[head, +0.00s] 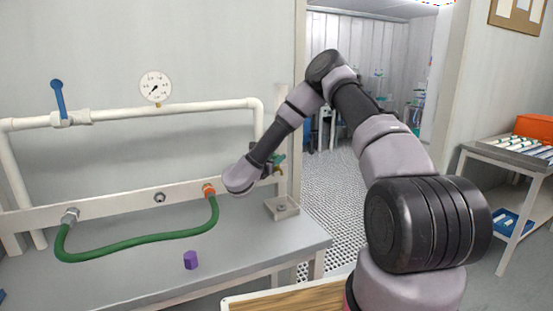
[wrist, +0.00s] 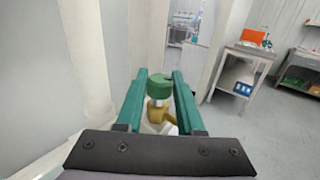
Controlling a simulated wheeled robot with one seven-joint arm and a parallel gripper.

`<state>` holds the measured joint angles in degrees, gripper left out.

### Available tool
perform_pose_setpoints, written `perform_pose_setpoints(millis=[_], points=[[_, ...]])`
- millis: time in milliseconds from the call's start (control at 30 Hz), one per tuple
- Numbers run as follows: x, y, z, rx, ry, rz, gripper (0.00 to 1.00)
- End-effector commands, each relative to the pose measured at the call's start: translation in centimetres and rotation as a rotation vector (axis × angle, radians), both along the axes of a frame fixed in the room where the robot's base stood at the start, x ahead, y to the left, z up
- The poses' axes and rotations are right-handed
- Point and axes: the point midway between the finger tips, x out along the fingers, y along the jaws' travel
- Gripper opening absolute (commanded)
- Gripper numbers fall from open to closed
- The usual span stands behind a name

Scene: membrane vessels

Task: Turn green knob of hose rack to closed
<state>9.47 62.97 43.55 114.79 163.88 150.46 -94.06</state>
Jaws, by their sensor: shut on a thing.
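The green knob (wrist: 159,85) sits on top of a brass valve body (wrist: 160,113) in the wrist view. My gripper (wrist: 160,76) has its two teal fingers on either side of the knob and is shut on it. In the head view, the brass and green valve area (head: 278,166) shows just right of my arm's end, at the right end of the hose rack (head: 130,203). My wrist hides much of the valve and fingers there, and I cannot tell the knob's turned angle.
A green hose (head: 140,243) loops along the rack's front. A blue-handled valve (head: 59,98) and a pressure gauge (head: 155,87) are on the white pipe. A purple piece (head: 190,260) lies on the grey bench (head: 255,245). A side table (head: 500,160) stands at right.

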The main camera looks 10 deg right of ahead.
Motion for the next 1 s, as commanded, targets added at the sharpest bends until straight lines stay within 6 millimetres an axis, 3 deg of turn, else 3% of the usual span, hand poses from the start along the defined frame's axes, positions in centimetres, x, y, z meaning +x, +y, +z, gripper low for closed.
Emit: perform_pose_setpoints(millis=[400, 933, 967, 1000], points=[[0.0, -0.03, -0.08, -0.002, 0.0, -0.173, 0.0], [0.03, -0.09, -0.03, -0.002, 0.0, -0.192, 0.0], [0.03, -0.1, -0.03, -0.002, 0.0, -0.192, 0.48], [0.03, -0.08, -0.02, -0.002, 0.0, -0.192, 0.63]])
